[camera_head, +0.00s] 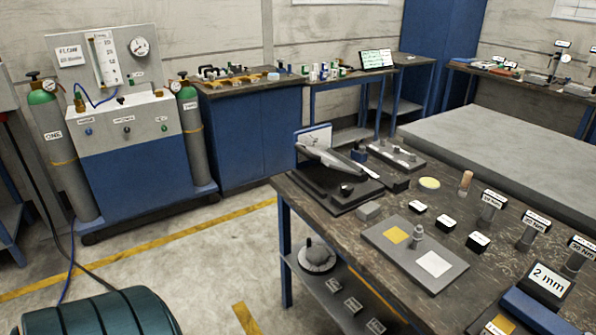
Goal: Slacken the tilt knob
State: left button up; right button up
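A grey angled arm (330,158) lies above a dark base plate (318,190) at the left end of the wooden-topped workbench. A small dark round knob-like part (347,188) shows near the right front of that base. It is too small to tell whether this is the tilt knob or how tight it is. A white panel (313,136) stands behind the arm. Neither of my grippers is in view.
The bench (345,225) also holds a grey tray (405,262) with yellow and white squares, small black labelled blocks, and torque-labelled posts at right. A lower shelf (325,292) carries a round grey part.

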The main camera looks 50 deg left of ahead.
aim_at(346, 189)
jog(key=u, duration=1.3)
